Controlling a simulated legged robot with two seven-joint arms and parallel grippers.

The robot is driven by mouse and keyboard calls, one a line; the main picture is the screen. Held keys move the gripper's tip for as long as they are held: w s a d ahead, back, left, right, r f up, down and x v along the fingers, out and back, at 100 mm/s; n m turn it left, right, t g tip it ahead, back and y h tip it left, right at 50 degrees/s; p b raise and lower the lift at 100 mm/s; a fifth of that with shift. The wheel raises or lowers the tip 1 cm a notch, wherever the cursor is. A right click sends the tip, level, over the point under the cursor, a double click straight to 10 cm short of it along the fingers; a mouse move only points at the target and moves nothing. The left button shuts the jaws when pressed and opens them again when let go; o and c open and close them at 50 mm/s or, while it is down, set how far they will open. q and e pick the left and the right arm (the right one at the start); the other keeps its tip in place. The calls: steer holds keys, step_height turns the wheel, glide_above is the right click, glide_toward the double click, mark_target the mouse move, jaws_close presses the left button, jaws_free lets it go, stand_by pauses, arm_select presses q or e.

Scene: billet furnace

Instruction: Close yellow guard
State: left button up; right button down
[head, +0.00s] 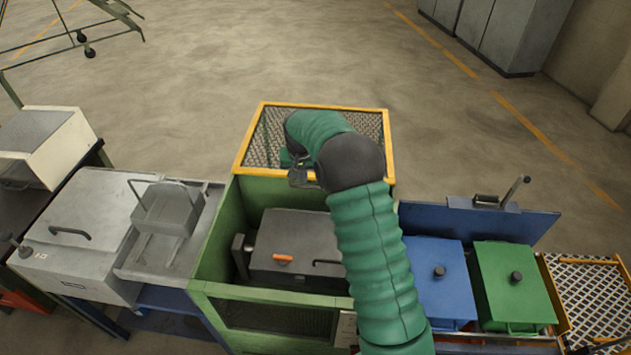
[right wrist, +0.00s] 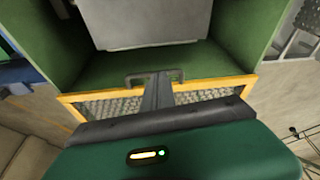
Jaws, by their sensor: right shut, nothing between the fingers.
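The yellow guard (head: 264,140) is a yellow frame with dark mesh at the far top edge of the green cabinet. It stands away from the cabinet's opening, leaving the inside exposed. It also shows in the right wrist view (right wrist: 215,95), with a dark handle (right wrist: 134,79) at its yellow bar. My right gripper (head: 303,180) is over the guard's near edge. In the right wrist view its fingertips (right wrist: 158,76) are shut and empty, right at the handle; I cannot tell whether they touch it. My right arm hides part of the guard. My left gripper is not in view.
The green cabinet (head: 218,235) holds a grey lidded box (head: 297,240) with an orange handle. A grey machine (head: 85,225) stands left. A blue lid (head: 438,285) and a green lid (head: 510,285) are at right.

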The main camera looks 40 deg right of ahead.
steer(key=shift+m+h, duration=0.3)
steer(key=shift+m, duration=0.5)
steer(key=d+f, duration=0.2)
steer(key=w+d+f+p, duration=0.1)
steer(key=d+f, duration=0.1)
steer(key=d, duration=0.1)
steer(key=d+f, duration=0.2)
steer(key=shift+w+d+f, duration=0.15)
steer(key=shift+w+d, duration=0.1)
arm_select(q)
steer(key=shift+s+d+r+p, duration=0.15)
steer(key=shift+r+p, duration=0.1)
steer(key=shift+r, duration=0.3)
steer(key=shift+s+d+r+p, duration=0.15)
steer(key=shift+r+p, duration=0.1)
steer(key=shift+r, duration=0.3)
arm_select(e)
steer(key=x, duration=0.4)
steer(key=shift+d+f, duration=0.1)
steer(key=shift+d, duration=0.25)
